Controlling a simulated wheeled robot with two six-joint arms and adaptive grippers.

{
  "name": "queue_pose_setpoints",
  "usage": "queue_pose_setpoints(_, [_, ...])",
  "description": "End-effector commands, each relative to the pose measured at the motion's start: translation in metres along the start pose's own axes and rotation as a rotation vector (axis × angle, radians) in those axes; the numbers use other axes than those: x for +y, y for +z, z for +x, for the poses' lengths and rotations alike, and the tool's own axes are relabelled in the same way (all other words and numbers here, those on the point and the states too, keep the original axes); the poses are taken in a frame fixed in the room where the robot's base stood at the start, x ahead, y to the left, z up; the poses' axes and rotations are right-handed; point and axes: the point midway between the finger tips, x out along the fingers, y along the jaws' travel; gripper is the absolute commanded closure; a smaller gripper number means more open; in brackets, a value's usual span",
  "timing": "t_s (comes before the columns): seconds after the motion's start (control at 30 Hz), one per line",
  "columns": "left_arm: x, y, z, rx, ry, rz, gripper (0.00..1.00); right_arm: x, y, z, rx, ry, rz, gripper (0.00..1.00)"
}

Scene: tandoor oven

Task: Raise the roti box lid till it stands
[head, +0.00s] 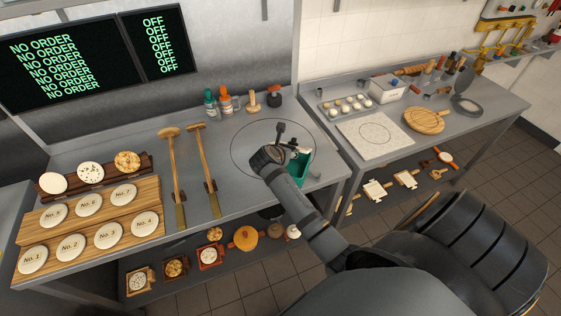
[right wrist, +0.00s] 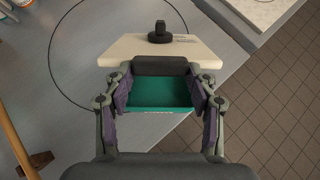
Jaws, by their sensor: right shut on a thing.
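The roti box, as I take it, is a teal box (head: 302,168) near the right front of the left steel counter. In the right wrist view its teal part (right wrist: 160,94) shows between my fingers. A cream plate (right wrist: 125,52), which looks like its lid, lies beyond it and carries a black knob (right wrist: 160,34). My right gripper (right wrist: 162,75) is shut on a dark bar (right wrist: 160,65) along the plate's near edge. In the head view my right wrist partly covers the box. The lid's tilt is hard to tell. My left gripper is not in view.
Two long wooden-handled tools (head: 205,160) and numbered boards (head: 90,222) lie left on the counter. Bottles (head: 226,102) stand behind. The right counter holds a pale board (head: 375,138) and a round wooden board (head: 424,119). A floor gap separates the counters.

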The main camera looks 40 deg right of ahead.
Motion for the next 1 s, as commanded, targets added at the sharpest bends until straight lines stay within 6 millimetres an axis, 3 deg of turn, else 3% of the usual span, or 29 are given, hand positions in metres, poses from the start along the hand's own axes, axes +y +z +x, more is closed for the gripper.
queue_pose_setpoints(0.07, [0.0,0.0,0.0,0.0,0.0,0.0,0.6,0.0,0.008,0.0,-0.006,0.001,0.001,0.61])
queue_pose_setpoints(0.43, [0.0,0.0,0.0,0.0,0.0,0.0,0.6,0.0,0.011,0.001,-0.004,0.0,0.001,0.61])
queue_pose_setpoints(0.7, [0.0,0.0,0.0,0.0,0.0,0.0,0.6,0.0,0.033,0.006,-0.005,0.001,0.0,0.61])
queue_pose_setpoints(1.0, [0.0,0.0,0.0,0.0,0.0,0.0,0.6,0.0,0.034,0.007,-0.003,0.001,0.0,0.61])
